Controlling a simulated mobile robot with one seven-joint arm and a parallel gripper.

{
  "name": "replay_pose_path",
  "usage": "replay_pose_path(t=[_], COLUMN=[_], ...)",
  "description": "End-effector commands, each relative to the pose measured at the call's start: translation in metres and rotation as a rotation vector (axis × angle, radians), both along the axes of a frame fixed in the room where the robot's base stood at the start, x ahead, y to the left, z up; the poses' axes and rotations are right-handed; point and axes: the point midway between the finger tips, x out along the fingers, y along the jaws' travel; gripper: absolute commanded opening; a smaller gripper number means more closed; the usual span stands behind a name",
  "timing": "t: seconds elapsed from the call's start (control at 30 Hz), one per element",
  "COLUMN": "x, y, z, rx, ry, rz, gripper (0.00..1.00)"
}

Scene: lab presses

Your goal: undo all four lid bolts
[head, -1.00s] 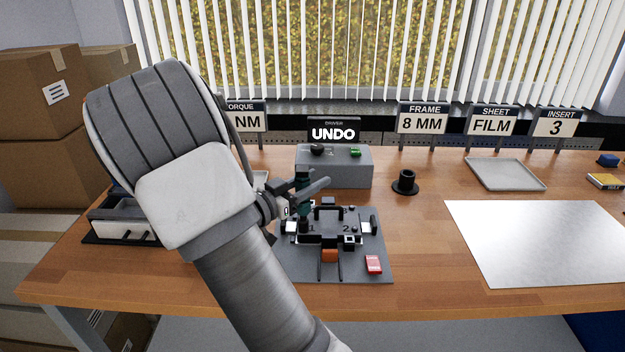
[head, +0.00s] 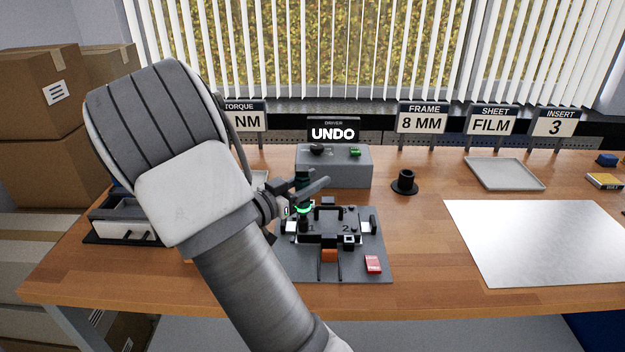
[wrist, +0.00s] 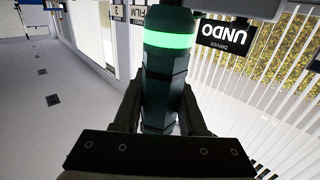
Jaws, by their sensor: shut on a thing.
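My gripper (head: 300,190) is shut on a dark green driver (head: 303,179), which stands upright over the left side of the press lid near the mark 1. A green ring on the driver glows. The wrist view shows the driver (wrist: 167,75) between my gripper's fingers (wrist: 160,112), with its lit ring near the top of the picture. The press (head: 328,226) sits on a grey plate (head: 350,270); the marks 1 and 2 show on its lid. The lid bolts are too small or hidden to tell apart, and whether the driver touches one is unclear.
A grey box (head: 335,170) with a black knob and a green button stands behind; its sign (head: 333,132) reads UNDO. A black holder (head: 404,182) stands to the right. A red block (head: 373,264) lies on the plate. A silver sheet (head: 535,242) and tray (head: 505,173) lie right.

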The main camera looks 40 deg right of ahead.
Motion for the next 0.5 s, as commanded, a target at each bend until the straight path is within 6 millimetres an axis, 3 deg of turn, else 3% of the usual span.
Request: replay_pose_path(t=[0.17, 0.5], x=[-0.001, 0.0], y=[0.001, 0.0], z=[-0.002, 0.018], rx=[0.007, 0.003], ry=[0.007, 0.002], rz=[0.001, 0.001], gripper=[0.0, 0.0])
